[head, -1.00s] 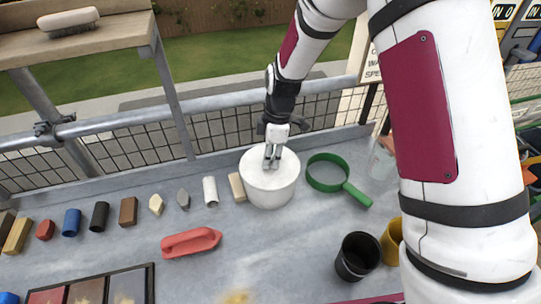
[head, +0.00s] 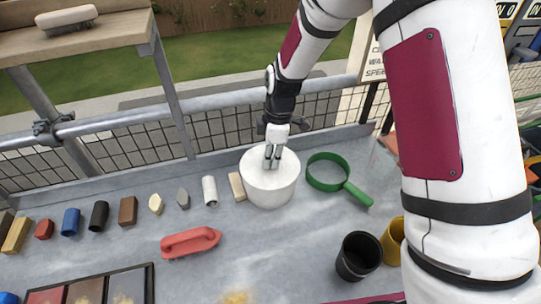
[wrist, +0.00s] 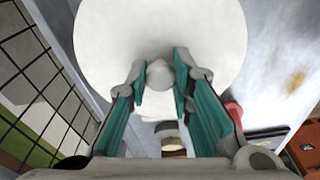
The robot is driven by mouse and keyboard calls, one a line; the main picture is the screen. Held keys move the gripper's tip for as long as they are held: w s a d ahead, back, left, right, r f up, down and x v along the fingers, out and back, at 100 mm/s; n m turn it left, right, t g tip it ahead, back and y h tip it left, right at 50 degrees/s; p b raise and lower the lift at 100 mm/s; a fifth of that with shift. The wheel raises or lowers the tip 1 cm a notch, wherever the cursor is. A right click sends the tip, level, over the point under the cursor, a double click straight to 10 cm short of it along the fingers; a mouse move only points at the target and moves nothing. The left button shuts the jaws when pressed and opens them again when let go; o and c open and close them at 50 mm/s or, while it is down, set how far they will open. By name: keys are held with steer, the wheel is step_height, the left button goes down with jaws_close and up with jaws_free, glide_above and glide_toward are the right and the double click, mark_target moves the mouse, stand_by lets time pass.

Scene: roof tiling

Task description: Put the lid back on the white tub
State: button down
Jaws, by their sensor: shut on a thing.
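The white tub (head: 270,199) stands upright on the grey deck, in the middle of the head view near the back rail. The round white lid (head: 287,165) is over the tub's top and looks level with it; I cannot make out a gap between them. In the wrist view the lid (wrist: 105,40) fills the top, with its small round knob (wrist: 160,74) between my fingers. My gripper (head: 272,164) points down at the lid's middle and is shut on the knob. In the wrist view the lid hides the tub.
A green sieve (head: 327,173) lies just right of the tub, and a tan block (head: 237,186) stands close on its left. A red float (head: 190,241) lies in front. A black cup (head: 357,256) stands front right. The metal rail (head: 230,102) runs behind.

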steer(key=c, duration=0.8)
jaws_free()
steer(key=shift+c, duration=0.2)
steer(key=shift+r, duration=0.15)
steer(key=shift+r+p, duration=0.6)
steer(key=shift+r, duration=1.45)
steer(key=shift+r+p, duration=0.3)
steer(key=shift+r, duration=1.05)
steer(key=shift+c, duration=0.4)
jaws_close()
